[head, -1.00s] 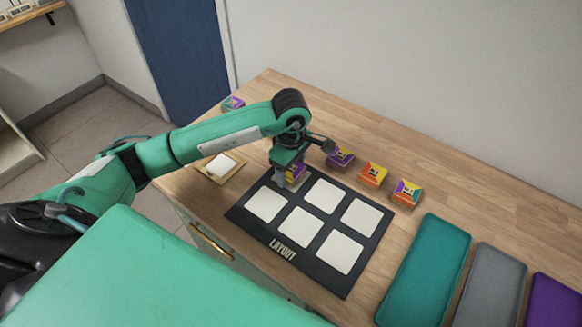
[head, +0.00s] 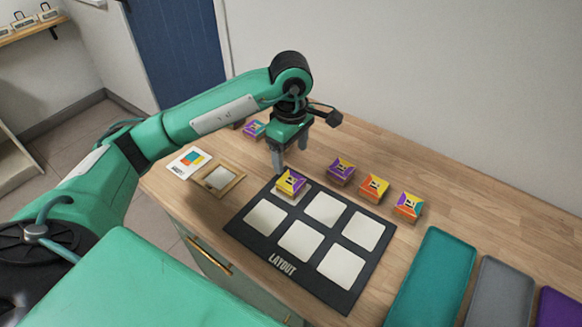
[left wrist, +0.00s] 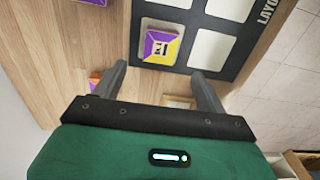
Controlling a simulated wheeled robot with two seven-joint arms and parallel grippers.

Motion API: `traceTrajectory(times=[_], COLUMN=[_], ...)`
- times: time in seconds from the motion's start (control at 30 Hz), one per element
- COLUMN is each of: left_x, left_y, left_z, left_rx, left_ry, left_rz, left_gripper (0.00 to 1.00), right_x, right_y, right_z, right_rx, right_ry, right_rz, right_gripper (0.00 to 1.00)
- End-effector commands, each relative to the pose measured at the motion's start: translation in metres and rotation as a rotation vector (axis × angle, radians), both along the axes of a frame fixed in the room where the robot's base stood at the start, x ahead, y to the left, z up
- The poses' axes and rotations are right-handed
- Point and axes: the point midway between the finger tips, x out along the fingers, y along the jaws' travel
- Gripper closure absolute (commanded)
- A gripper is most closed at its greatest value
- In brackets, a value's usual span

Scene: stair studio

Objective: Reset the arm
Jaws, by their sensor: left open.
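My left gripper (head: 289,160) is open and empty, raised above the table in the head view. Just below it, a purple and yellow box (head: 290,182) sits on the far-left white cell of the black LAYOUT board (head: 277,238). The left wrist view shows the same box (left wrist: 161,46) beyond my open fingers (left wrist: 160,70), apart from them. The other cells in view on the board are bare. My right gripper is out of view.
Behind the board stand a purple box (head: 341,172), an orange box (head: 373,187) and a purple-orange box (head: 407,206). Another box (head: 253,129) is further back. A wooden frame (head: 219,179) and a card (head: 189,162) lie left. Teal (head: 432,277), grey (head: 490,292) and purple (head: 558,310) trays lie right.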

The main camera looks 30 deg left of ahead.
Motion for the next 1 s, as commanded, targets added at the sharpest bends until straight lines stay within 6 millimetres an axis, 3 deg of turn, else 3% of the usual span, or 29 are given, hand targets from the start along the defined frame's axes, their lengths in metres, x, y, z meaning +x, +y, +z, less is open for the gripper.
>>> traceTrajectory(times=[0.2, 0.77, 0.87, 1.0], left_x=[0.000, 0.000, 0.000, 0.000], left_y=[0.000, 0.000, 0.000, 0.000], left_z=[0.016, 0.019, 0.027, 0.053], left_rx=[0.000, -0.001, -0.001, -0.001], left_ry=[-0.001, 0.000, 0.000, -0.001], left_rz=[0.000, 0.000, 0.000, 0.000], left_gripper=[0.26, 0.26, 0.26, 0.26], right_x=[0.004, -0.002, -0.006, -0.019], right_y=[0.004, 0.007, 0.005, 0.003], right_z=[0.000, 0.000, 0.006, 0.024], right_rx=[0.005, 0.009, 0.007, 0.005], right_ry=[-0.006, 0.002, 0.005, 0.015], right_rz=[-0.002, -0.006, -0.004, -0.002], right_gripper=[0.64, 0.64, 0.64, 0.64])
